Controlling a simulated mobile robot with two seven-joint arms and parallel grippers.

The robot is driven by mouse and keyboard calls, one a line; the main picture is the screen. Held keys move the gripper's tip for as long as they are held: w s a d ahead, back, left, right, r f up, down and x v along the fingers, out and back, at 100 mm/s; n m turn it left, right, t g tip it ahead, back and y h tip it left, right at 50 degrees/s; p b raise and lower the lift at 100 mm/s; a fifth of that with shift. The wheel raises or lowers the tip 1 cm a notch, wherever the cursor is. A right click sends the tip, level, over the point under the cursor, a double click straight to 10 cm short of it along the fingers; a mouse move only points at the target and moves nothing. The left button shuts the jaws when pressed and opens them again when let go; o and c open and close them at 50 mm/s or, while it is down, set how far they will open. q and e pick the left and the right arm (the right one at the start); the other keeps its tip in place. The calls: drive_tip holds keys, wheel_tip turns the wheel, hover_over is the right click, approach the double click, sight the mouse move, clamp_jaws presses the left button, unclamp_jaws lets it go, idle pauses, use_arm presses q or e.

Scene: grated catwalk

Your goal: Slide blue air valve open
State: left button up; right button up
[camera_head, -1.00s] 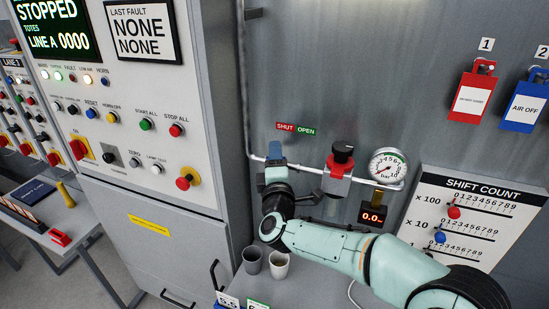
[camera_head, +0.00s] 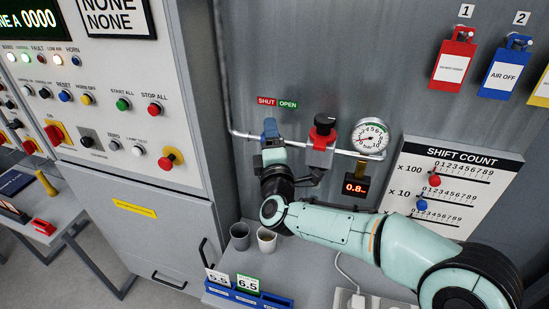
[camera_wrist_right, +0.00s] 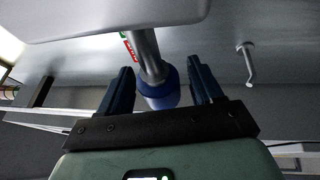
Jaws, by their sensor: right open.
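The blue air valve shows in the right wrist view as a blue collar (camera_wrist_right: 160,92) on a grey pipe, between the fingers of my right gripper (camera_wrist_right: 160,80). The fingers are open, one on each side; contact is unclear. In the head view my right gripper (camera_head: 272,143) is at the wall pipe, and blue (camera_head: 270,126) shows at its tip, below the SHUT (camera_head: 266,101) and OPEN (camera_head: 288,105) label. The gripper hides most of the valve. The digital readout (camera_head: 355,187) shows about 0.8. My left gripper is not in view.
A red regulator with a black knob (camera_head: 324,124) and a round gauge (camera_head: 370,137) sit right of my gripper on the pipe. Two cups (camera_head: 266,240) and a blue card rack (camera_head: 248,293) are below. The control cabinet (camera_head: 130,185) stands left.

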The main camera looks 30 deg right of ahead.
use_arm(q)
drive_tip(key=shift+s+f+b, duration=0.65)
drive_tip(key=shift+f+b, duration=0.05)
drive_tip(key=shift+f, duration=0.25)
use_arm(e)
drive_tip(key=v, duration=1.2)
drive_tip(key=shift+s+d+f, duration=0.1)
drive_tip(key=shift+s, duration=0.05)
